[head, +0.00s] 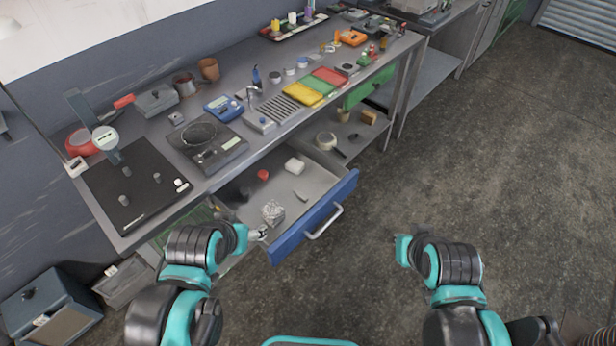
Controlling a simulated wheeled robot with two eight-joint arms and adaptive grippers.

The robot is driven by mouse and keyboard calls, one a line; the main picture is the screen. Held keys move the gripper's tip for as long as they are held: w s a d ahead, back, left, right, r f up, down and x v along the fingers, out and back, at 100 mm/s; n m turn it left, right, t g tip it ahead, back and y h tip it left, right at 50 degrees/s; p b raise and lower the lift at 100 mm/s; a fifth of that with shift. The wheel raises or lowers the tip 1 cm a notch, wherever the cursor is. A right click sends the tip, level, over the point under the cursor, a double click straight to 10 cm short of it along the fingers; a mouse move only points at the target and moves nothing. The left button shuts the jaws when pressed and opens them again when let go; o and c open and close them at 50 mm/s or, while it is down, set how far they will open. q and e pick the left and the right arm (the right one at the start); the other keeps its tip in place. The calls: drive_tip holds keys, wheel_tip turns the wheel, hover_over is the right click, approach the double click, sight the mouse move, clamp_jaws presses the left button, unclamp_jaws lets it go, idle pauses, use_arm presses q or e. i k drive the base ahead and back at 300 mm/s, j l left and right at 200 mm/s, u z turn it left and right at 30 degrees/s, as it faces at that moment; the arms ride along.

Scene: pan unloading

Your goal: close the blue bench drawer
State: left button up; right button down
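The blue bench drawer (290,236) is pulled out from under the grey workbench, with its blue front and silver handle (324,222) facing the open floor. Inside it lie a white block (294,165), a red round item (262,174) and a clear container of small parts (272,212). My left gripper (259,234) is at the drawer's near left corner; it is too small to tell whether it touches the drawer or how its fingers stand. My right arm's wrist is right of the drawer, apart from it, and its fingers are hidden.
On the bench top (215,182) stand a black scale plate (138,190), a hotplate (205,143), a blue device (223,108), and yellow (303,93) and red (329,77) trays. A dark blue box (45,305) stands at lower left. The floor (510,160) right of the drawer is clear.

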sight(326, 183)
drive_tip(key=i+j+z, duration=0.45)
drive_tip(key=j+z, duration=0.2)
drive_tip(key=j, duration=0.05)
